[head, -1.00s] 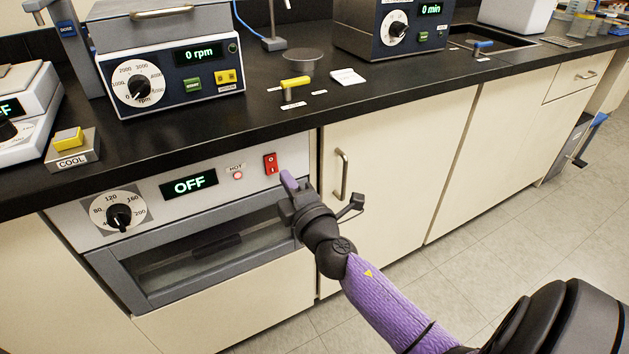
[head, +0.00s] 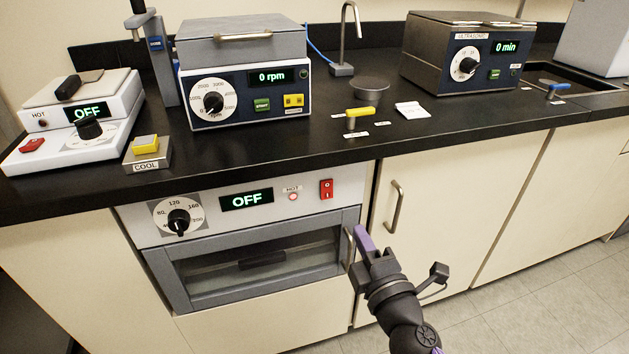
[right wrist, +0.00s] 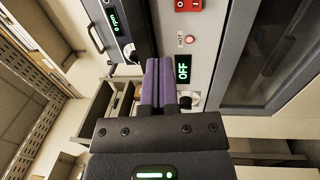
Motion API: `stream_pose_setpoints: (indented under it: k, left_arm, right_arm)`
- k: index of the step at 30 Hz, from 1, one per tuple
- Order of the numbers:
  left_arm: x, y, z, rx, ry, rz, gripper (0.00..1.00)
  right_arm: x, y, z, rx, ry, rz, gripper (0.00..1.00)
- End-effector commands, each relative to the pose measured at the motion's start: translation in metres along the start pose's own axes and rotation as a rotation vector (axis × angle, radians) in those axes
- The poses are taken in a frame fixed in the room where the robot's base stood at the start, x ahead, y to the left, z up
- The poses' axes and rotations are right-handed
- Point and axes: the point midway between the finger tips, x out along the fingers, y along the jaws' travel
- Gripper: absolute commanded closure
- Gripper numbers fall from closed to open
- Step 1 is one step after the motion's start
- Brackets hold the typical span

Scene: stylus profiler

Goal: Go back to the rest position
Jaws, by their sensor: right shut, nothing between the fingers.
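My right gripper (head: 362,243) is in front of the cabinet, at the right end of the oven below the counter. Its purple fingers are shut with nothing between them, as the right wrist view also shows (right wrist: 157,80). The oven's front (head: 265,220) has a display reading OFF (head: 246,199), a red rocker switch (head: 326,189), a lit HOT lamp (head: 293,196) and a dial (head: 179,221). In the head view the fingers overlap the oven door's right edge; I cannot tell whether they touch it. My left gripper is not in view.
The black counter (head: 330,150) carries a hot plate (head: 85,120), a centrifuge (head: 245,80), an ultrasonic bath (head: 465,60) and a yellow-handled valve (head: 360,112). A cabinet handle (head: 395,207) sticks out just right of my gripper. The floor at right (head: 560,275) is clear.

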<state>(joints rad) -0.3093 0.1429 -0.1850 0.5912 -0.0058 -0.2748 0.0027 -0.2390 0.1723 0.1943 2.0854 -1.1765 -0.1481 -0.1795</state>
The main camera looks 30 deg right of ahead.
Motion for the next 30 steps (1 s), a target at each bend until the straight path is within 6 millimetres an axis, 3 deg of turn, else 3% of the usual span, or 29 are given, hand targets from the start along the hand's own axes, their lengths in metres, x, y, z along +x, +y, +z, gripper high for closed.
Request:
stream_pose_setpoints:
  k: [2, 4, 5, 8, 9, 11, 12, 14, 15, 18, 22, 30]
  left_arm:
    - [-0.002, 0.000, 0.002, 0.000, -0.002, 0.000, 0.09]
    - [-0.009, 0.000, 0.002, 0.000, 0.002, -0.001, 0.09]
    - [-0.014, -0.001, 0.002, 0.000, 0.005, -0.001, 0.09]
    - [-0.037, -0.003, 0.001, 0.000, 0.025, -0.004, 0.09]
    - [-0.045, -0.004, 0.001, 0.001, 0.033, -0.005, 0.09]
    - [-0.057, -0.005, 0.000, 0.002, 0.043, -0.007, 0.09]
    - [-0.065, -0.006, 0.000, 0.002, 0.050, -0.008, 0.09]
    - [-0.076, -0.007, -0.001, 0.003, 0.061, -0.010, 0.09]
    - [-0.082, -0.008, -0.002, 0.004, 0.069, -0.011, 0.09]
    - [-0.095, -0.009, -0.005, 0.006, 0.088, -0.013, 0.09]
    - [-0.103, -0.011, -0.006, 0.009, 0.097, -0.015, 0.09]
    - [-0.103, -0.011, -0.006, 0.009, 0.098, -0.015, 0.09]
  right_arm:
    - [0.000, -0.004, 0.000, 0.009, -0.001, -0.014, 1.00]
    - [-0.003, -0.025, 0.000, 0.067, -0.006, -0.094, 1.00]
    - [-0.007, -0.042, -0.001, 0.112, -0.012, -0.158, 1.00]
    - [-0.046, -0.123, -0.004, 0.317, -0.075, -0.460, 1.00]
    - [-0.073, -0.157, -0.005, 0.402, -0.122, -0.593, 1.00]
    - [-0.121, -0.200, -0.005, 0.511, -0.213, -0.784, 1.00]
    - [-0.158, -0.223, -0.004, 0.572, -0.287, -0.903, 1.00]
    - [-0.217, -0.248, 0.000, 0.645, -0.412, -1.068, 1.00]
    - [-0.256, -0.258, 0.004, 0.680, -0.501, -1.163, 1.00]
    - [-0.342, -0.267, 0.016, 0.730, -0.718, -1.341, 1.00]
    - [-0.412, -0.261, 0.030, 0.739, -0.916, -1.456, 1.00]
    - [-0.418, -0.260, 0.032, 0.740, -0.934, -1.464, 1.00]
